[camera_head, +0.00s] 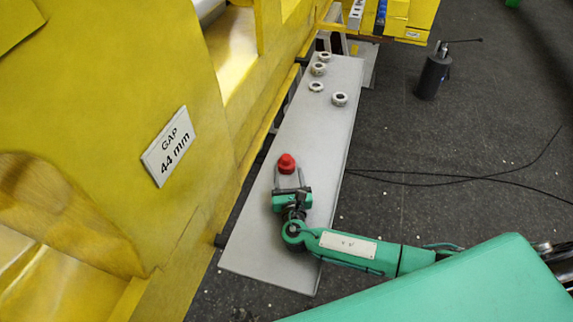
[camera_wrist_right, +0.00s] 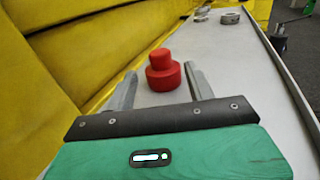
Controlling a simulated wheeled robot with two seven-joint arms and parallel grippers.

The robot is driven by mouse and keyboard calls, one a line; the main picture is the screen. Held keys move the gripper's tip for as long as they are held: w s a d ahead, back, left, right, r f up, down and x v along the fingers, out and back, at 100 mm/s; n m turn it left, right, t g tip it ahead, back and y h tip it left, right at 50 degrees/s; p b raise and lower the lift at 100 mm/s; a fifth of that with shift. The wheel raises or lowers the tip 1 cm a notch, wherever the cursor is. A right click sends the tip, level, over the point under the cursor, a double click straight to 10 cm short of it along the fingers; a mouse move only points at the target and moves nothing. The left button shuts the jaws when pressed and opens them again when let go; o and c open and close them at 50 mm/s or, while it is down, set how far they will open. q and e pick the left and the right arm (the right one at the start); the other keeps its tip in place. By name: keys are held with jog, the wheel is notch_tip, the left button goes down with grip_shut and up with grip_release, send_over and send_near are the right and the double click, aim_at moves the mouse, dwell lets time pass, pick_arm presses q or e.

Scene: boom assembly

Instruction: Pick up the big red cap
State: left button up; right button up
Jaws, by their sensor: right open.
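The big red cap (camera_head: 287,163) stands upright on the grey bench (camera_head: 262,240). In the right wrist view the cap (camera_wrist_right: 163,76) shows a wide base with a narrower top. My right gripper (camera_head: 290,176) is open, with its fingers pointing along the bench toward the cap. In the right wrist view the open fingers (camera_wrist_right: 160,85) lie to either side of the cap, which shows between their tips. I cannot tell whether a finger touches it. My left gripper is not in view.
Several metal rings (camera_head: 339,99) lie at the far end of the bench. A yellow machine wall with a "GAP 44 mm" sign (camera_head: 170,146) runs along the left. A dark cylinder (camera_head: 432,76) and black cables (camera_head: 450,178) are on the floor at right. The bench around the cap is clear.

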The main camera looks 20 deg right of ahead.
aim_at(287, 163)
jog(key=shift+w+d, duration=0.1)
jog(key=shift+w, duration=0.45)
jog(key=shift+w+d+b, duration=0.2)
jog(key=shift+w+b, duration=0.25)
jog(key=shift+w, duration=0.45)
jog(key=w, duration=0.1)
jog(key=w+b, duration=0.1)
jog(key=w, duration=0.1)
jog(key=shift+w+d, duration=0.25)
jog(key=shift+d, duration=0.1)
jog(key=shift+w, duration=0.4)
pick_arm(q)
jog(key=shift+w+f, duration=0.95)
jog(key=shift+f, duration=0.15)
pick_arm(e)
jog(key=shift+s, duration=0.1)
jog(key=shift+r, duration=0.1)
jog(key=shift+c, duration=0.2)
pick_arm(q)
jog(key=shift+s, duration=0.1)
pick_arm(e)
jog(key=c, duration=1.1)
